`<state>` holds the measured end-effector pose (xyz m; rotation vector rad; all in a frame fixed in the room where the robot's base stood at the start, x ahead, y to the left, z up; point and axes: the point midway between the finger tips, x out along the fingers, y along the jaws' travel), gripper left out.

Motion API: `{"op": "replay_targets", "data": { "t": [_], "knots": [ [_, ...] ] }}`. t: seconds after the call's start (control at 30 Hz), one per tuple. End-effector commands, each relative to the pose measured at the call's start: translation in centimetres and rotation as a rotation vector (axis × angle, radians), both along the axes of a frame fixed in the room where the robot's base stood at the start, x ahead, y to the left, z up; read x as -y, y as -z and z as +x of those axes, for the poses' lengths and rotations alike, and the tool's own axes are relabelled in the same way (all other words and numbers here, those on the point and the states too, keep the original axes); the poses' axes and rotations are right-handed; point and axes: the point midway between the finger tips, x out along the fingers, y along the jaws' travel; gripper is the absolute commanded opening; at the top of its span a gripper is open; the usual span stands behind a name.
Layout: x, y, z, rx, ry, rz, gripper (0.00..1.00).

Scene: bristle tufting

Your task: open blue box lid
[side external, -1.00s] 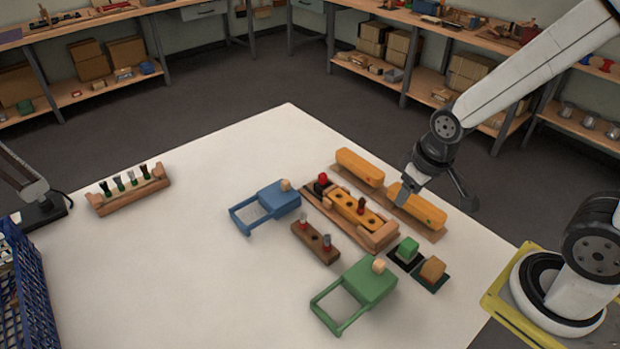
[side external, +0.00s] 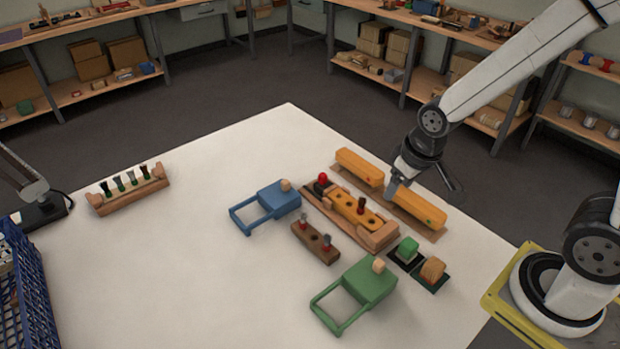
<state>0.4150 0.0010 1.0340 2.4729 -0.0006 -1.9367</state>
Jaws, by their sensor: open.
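The blue box (side external: 279,196) sits on the white table, with a flat blue top and a light wooden knob (side external: 286,185) at its upper right corner. A blue open frame (side external: 247,216) extends from its lower left side. My gripper (side external: 422,190) is open and empty, above the far yellow-orange block, to the right of the blue box and well apart from it. One finger hides part of that block.
Between my gripper and the blue box stand a wooden fixture (side external: 379,238) with pegs and a yellow block (side external: 360,166). A green box (side external: 370,281) with a similar frame is in front. A brush rack (side external: 130,191) stands far left.

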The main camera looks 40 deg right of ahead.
Motion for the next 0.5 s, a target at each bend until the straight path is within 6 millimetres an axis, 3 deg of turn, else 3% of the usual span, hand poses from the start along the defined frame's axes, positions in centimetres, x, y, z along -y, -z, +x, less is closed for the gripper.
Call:
{"op": "replay_targets", "data": {
  "t": [0.5],
  "knots": [
    [-1.5, 2.4, 13.7, 0.059, -0.002, -0.004, 0.68]
  ]
}}
